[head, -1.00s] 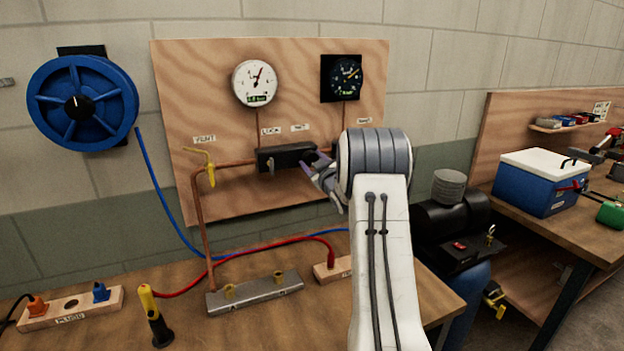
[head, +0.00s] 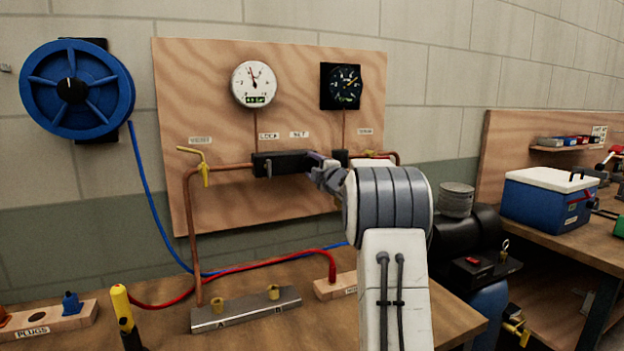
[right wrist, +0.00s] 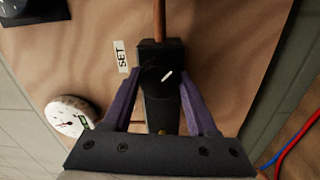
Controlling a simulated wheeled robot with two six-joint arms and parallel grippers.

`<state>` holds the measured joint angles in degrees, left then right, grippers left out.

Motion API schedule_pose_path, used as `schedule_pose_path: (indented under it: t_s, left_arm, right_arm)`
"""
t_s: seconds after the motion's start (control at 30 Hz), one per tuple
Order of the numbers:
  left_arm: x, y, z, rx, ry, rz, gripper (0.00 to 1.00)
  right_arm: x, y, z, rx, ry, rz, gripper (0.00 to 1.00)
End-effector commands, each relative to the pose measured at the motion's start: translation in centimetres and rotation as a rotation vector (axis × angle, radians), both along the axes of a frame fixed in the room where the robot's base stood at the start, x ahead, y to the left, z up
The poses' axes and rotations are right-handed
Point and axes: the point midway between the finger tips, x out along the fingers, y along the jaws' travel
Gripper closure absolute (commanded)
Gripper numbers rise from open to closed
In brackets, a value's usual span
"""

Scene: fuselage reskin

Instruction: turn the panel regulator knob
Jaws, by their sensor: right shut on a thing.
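The black regulator block (head: 278,164) sits in the copper pipe line on the plywood panel, below the "LOCK" and "SET" labels. My right gripper (head: 318,158) is at its right end. In the right wrist view the round black regulator knob (right wrist: 154,76) with a white pointer mark lies between the two purple fingers of the right gripper (right wrist: 160,74), which are shut on it. In the head view my gripper and wrist hide the knob. The white dial gauge (head: 254,84) has its red needle pointing slightly left of up. My left gripper is not in view.
A black-framed gauge (head: 341,86) hangs on the right of the panel. A yellow valve handle (head: 196,160) is at the left pipe bend. A blue hose reel (head: 77,89) is on the wall. A metal manifold (head: 246,308) and yellow-black tool (head: 123,310) are on the bench.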

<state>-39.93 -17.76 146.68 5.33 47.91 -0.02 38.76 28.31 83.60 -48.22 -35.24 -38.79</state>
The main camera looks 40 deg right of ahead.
Motion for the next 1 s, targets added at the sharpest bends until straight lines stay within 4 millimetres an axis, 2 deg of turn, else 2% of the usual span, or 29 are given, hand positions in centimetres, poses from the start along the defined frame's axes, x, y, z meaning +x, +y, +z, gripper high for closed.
schedule_pose_path:
  t_s: [0.03, 0.4, 1.0]
  left_arm:
    - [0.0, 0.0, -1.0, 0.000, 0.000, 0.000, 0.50]
    - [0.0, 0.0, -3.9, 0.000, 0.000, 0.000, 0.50]
    - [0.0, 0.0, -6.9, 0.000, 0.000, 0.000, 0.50]
  right_arm:
    - [0.0, 0.0, -0.4, -0.044, 0.009, 0.001, 0.97]
    - [0.0, 0.0, -0.4, -0.386, 0.092, 0.002, 0.97]
    - [0.0, 0.0, -0.2, -0.882, 0.213, 0.003, 0.97]
